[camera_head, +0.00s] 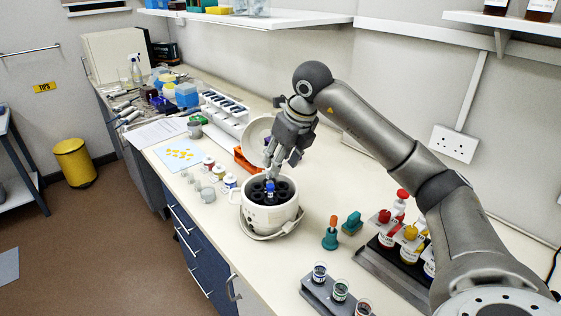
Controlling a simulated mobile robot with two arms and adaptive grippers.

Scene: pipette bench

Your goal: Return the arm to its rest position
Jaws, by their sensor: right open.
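My right arm (375,128) reaches in from the right side of the head view, over the bench. Its gripper (273,166) points down and is open, just above a white round pot (270,218). The pot holds a black insert with several holes. A small blue-topped item (269,186) stands in the insert, just below the fingertips. From this angle I cannot tell whether the fingers touch it. My left gripper is not in view.
On the bench (305,256), a rack of coloured bottles (385,250) and a grey rack of small jars (325,294) stand at the right. Small teal items (330,238) are right of the pot. Labelled pots (209,164) stand left. A shelf (250,20) hangs above.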

